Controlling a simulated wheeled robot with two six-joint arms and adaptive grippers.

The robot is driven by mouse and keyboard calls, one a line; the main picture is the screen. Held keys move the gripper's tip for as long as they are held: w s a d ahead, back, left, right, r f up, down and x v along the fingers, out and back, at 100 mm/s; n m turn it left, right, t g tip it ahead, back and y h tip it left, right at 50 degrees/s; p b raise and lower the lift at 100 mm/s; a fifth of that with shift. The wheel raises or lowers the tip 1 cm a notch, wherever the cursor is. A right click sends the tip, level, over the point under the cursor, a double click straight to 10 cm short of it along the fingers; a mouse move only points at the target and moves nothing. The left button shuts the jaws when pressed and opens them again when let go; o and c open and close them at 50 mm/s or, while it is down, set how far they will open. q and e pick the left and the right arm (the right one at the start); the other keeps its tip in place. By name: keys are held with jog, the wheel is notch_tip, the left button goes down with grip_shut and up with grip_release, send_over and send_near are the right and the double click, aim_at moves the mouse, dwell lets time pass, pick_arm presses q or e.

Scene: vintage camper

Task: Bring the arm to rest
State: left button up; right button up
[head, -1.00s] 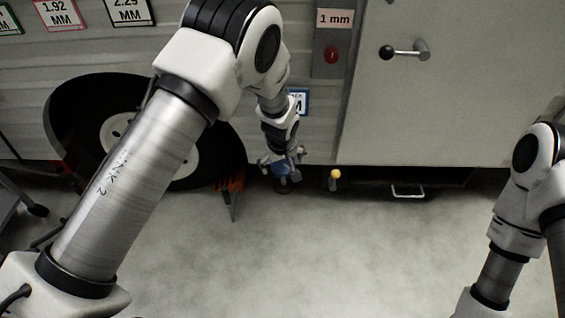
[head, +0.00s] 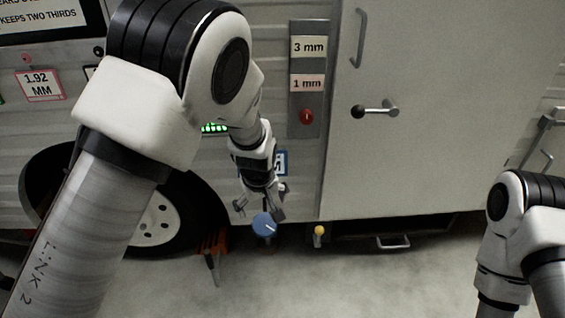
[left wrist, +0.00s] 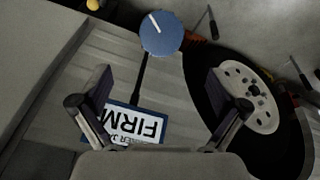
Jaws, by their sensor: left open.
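My left arm reaches from the lower left to the camper's side in the head view. Its gripper (head: 259,207) is open and points down. A blue round knob (head: 264,224) with a white mark shows just below its fingertips. In the left wrist view the gripper (left wrist: 156,76) has its fingers wide apart with nothing between them. The blue knob (left wrist: 161,30), on a thin dark stem, shows beyond the fingertips, apart from them. My right arm (head: 515,235) shows at the right edge, but its gripper is not in view.
The camper wheel (head: 150,222) is left of the gripper. A blue-edged sign (left wrist: 138,124) reading FIRM sits behind the fingers. A yellow knob (head: 319,231), a red button (head: 306,116) and a door handle (head: 377,109) are to the right. Grey floor lies below.

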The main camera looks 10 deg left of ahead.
pick_arm(q)
jog(key=g, duration=0.1)
send_over(257, 229)
jog(key=s+d, duration=0.1)
jog(key=s, duration=0.3)
notch_tip(257, 229, down, 6)
jog(key=s+a+f+g, duration=0.3)
jog(key=s+f, duration=0.6)
jog(key=s, duration=0.1)
jog(key=s+a+f+m+g, duration=0.15)
jog(key=s+f, duration=0.25)
jog(key=s, duration=0.7)
jog(key=s+a+f+m, duration=0.2)
jog(key=s+a+f, duration=0.15)
jog(key=s, duration=0.75)
jog(key=w+d+r+m+t+p, duration=0.1)
jog(key=w+r+m+t+p, duration=0.1)
jog(key=r+p, duration=2.5)
jog(key=shift+w+r+m+h, duration=0.2)
jog(key=shift+w+m+h, duration=0.1)
jog(key=shift+w+m, duration=0.35)
jog(key=shift+t, duration=0.25)
